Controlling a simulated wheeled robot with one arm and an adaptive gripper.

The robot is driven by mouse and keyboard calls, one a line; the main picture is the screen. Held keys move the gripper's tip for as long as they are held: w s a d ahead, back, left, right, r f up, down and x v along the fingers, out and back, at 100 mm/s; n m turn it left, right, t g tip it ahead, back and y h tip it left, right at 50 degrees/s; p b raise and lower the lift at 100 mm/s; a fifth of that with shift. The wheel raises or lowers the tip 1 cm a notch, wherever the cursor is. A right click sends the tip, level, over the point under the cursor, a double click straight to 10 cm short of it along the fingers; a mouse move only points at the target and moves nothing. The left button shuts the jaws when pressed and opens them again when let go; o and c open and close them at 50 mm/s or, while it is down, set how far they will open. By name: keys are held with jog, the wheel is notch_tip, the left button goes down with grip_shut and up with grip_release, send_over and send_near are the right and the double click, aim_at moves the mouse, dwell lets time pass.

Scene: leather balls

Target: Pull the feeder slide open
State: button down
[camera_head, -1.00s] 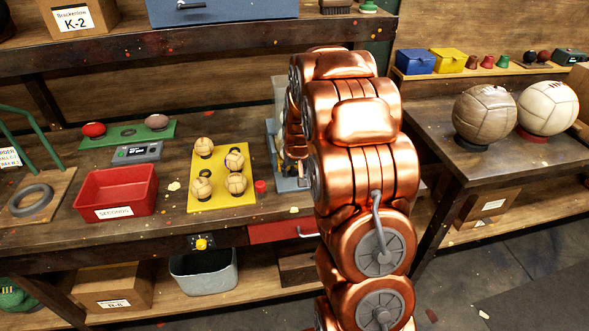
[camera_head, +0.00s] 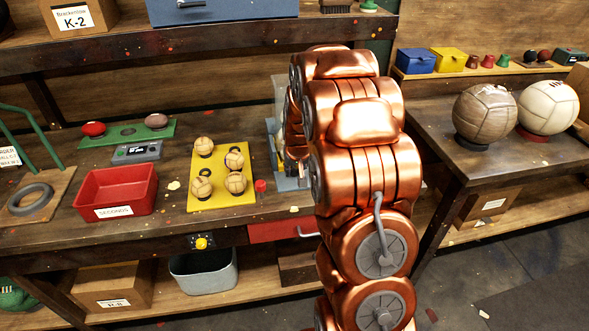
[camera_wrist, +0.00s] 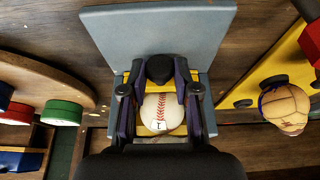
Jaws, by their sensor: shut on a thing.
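My gripper (camera_wrist: 160,72) is shut on a dark rounded knob (camera_wrist: 160,68), which seems to belong to the feeder slide. A white ball with red stitching and a "1" label (camera_wrist: 160,112) shows between the finger linkages, nearer the wrist than the knob. How far the slide is out cannot be told.
The yellow tray (camera_head: 206,160) with several tan balls is left of the feeder; a small red cap (camera_head: 260,186) lies between. A red bin (camera_head: 116,190) stands further left. A red drawer (camera_head: 280,231) is below the bench edge. Leather balls (camera_head: 486,114) stand on the right bench.

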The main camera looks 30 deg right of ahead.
aim_at(298, 189)
jog(key=s+b, duration=0.1)
jog(key=s, duration=0.1)
jog(key=s+a+b, duration=0.1)
jog(key=s, duration=0.1)
jog(key=s+a+b, duration=0.1)
jog(key=shift+s+a+f, duration=0.1)
jog(key=shift+s+a, duration=0.1)
jog(key=shift+s, duration=0.2)
jog(key=shift+s+a+b, duration=0.3)
jog(key=shift+s+b, duration=0.05)
jog(key=shift+s, duration=0.35)
jog(key=c, duration=0.8)
grip_release()
jog(key=shift+c, duration=0.2)
jog(key=shift+r, duration=0.2)
jog(key=v, duration=1.2)
jog(key=shift+f, duration=0.1)
